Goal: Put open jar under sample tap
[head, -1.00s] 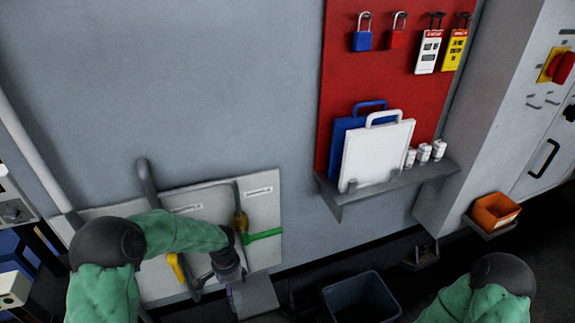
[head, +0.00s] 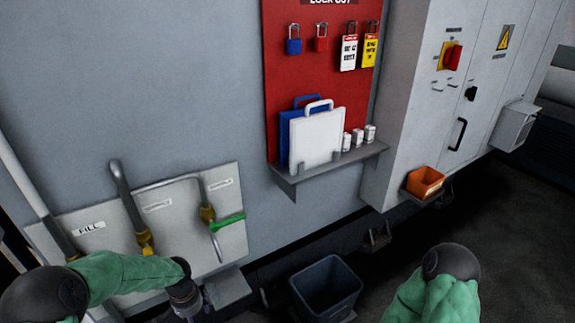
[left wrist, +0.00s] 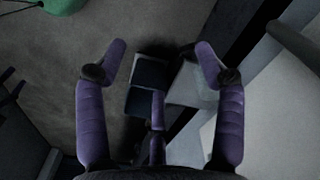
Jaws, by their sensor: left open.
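Three small white jars (head: 357,138) stand on the grey wall shelf; I cannot tell whether any is open. The tap with the green handle (head: 228,221) is at the right of the pale tap panel (head: 160,215), and its thin spout (head: 216,247) bends down. A small grey ledge (head: 228,287) sits below that spout, with no jar visible on it. My left gripper (head: 190,301) is low in front of the panel, left of the ledge. The left wrist view shows its purple fingers (left wrist: 160,55) spread and empty. My right arm shows at lower right, its gripper outside the frame.
A dark bin (head: 326,290) stands on the floor right of the ledge. The shelf (head: 330,166) also carries blue and white boards (head: 311,135). An orange box (head: 425,182) is on the cabinet side. The floor at right is clear.

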